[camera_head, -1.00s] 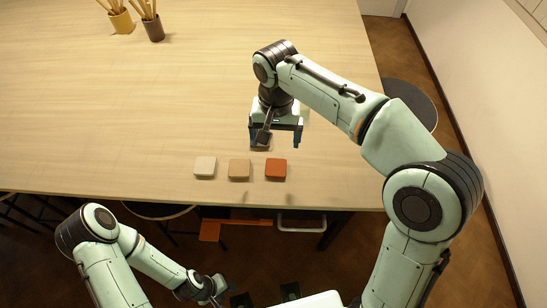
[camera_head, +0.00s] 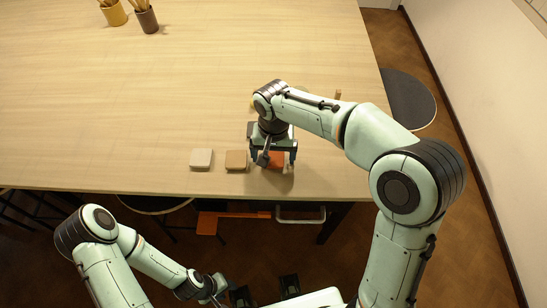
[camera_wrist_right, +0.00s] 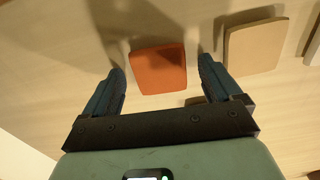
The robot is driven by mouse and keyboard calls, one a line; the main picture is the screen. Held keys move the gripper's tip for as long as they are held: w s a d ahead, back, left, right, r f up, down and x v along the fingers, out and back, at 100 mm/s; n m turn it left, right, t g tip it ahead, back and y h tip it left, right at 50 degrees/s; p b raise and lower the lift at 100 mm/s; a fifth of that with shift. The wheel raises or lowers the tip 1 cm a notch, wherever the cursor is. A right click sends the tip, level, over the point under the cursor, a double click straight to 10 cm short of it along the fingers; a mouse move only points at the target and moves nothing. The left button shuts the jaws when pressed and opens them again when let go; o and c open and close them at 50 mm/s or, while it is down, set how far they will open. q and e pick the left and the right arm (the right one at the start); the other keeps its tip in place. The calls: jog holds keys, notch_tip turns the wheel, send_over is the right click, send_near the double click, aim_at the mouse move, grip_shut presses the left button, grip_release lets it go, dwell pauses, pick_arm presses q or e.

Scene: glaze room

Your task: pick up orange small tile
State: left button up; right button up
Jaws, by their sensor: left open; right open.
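The orange small tile (camera_head: 277,161) lies flat near the front edge of the table, partly hidden by my right gripper in the head view. My right gripper (camera_head: 273,158) is open, pointing down over it. In the right wrist view the orange tile (camera_wrist_right: 160,68) shows between and just beyond the two open fingertips (camera_wrist_right: 161,70), with nothing held. I cannot tell the exact height gap. My left gripper (camera_head: 213,290) is open and empty, low in front of the table, away from the tiles.
A tan tile (camera_head: 236,160) and a pale tile (camera_head: 201,159) lie in a row left of the orange one. Two pots, yellow (camera_head: 115,14) and brown (camera_head: 147,20), stand at the back left. A dark round stool (camera_head: 408,98) is at the right. The table's middle left is clear.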

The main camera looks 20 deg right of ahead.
jog(key=c, duration=1.2)
jog(key=shift+r, duration=0.1)
